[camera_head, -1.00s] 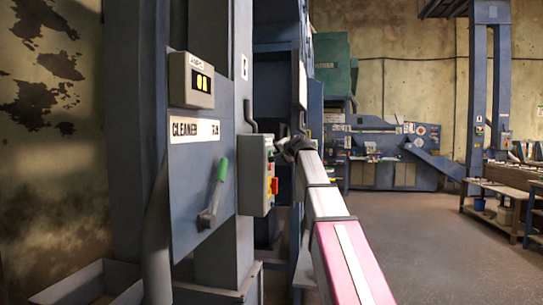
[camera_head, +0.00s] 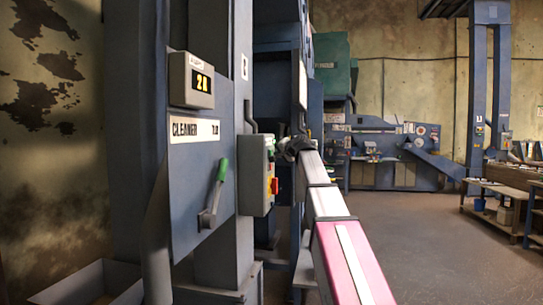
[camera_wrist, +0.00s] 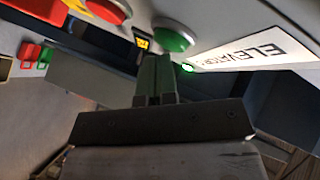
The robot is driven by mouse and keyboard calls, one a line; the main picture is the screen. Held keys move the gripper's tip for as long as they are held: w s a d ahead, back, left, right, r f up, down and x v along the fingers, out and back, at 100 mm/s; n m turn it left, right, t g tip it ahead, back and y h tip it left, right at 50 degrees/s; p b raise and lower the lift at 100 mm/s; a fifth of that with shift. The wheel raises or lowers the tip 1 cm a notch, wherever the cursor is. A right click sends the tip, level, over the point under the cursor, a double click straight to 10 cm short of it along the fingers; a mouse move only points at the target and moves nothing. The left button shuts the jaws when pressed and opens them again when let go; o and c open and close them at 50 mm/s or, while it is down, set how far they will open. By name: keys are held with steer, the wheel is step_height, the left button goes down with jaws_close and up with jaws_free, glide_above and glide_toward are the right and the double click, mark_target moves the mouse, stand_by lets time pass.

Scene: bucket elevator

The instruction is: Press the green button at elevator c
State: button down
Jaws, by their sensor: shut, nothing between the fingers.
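In the wrist view a round green button (camera_wrist: 172,38) sits on a grey panel, beside a white label reading "ELEVATOR" (camera_wrist: 255,48); the letter after that word cannot be read. My gripper (camera_wrist: 155,72) is shut and empty, with its fingertips just below the green button in the picture. I cannot tell whether they touch it. A small green light (camera_wrist: 187,67) glows beside the fingers. In the head view my gripper (camera_head: 288,148) is at the right side of a grey control box (camera_head: 252,178), its tips partly hidden.
A red button (camera_wrist: 108,10) is left of the green one in the wrist view. A lever with a green handle (camera_head: 217,185) sticks out from the cleaner panel (camera_head: 190,180), under a lit display (camera_head: 201,83). Open floor (camera_head: 415,240) lies to the right.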

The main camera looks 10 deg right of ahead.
steer(key=shift+s+d, duration=0.15)
steer(key=shift+d, duration=0.35)
steer(key=d, duration=0.1)
steer(key=s+d, duration=0.1)
steer(key=d, duration=0.2)
steer(key=shift+s+d, duration=0.3)
steer(key=shift+d, duration=0.05)
stand_by(0.6)
